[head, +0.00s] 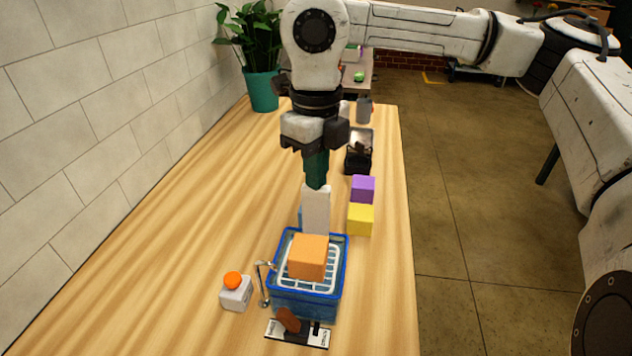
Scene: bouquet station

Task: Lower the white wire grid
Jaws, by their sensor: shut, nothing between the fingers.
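The white wire grid (293,276) sits in the top of a blue basket (337,294) on the wooden table. An orange block (308,257) rests on the grid and hides much of it. In front of the basket is a labelled black-and-white plate (318,342) with a brown handle (289,318) tilted to the left; the label text is too small to read. My gripper (316,184) points down, shut and empty, by the top of a pale upright panel (316,212) behind the basket. I cannot tell if they touch.
A grey box with an orange button (233,281) stands left of the basket, beside a bent metal rod (262,284). Yellow (360,220) and purple (363,188) blocks stand right of the panel. A plant (262,88) stands far back. The table's left side is clear.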

